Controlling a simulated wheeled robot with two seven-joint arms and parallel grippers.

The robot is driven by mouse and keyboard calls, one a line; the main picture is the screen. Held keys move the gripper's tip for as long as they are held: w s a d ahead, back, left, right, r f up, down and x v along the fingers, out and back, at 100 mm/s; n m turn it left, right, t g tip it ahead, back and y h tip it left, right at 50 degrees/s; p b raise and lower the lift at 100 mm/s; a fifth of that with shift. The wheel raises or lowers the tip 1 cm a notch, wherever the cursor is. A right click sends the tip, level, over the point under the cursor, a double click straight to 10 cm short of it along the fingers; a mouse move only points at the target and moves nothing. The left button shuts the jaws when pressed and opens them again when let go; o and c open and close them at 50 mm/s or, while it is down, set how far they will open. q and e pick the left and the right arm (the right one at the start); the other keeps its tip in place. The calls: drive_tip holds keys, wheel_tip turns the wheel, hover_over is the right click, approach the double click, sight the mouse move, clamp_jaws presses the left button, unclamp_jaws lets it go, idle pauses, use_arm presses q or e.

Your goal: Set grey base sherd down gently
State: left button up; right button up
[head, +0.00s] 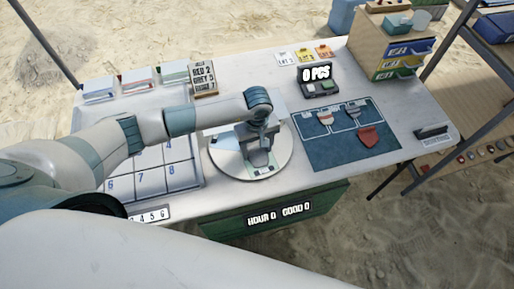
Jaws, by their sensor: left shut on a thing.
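My left gripper (261,157) reaches in from the left and points down over the round white disc (222,158) in the middle of the table. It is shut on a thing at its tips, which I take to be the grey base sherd. The sherd is mostly hidden by the grey fingers, and I cannot tell whether it touches the disc. A small green-and-white patterned piece lies on the disc near the fingertips. My right gripper is not in view.
A dark blue mat (325,150) with sherds, including a red one (367,137), lies right of the disc. A numbered tray (150,183) is at left, partly under my arm.

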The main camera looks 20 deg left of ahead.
sight(257, 153)
use_arm(q)
drive_tip(key=o, duration=1.1)
drive_tip(key=shift+r, duration=0.25)
wheel_tip(257, 153, up, 12)
drive_tip(key=b, duration=0.4)
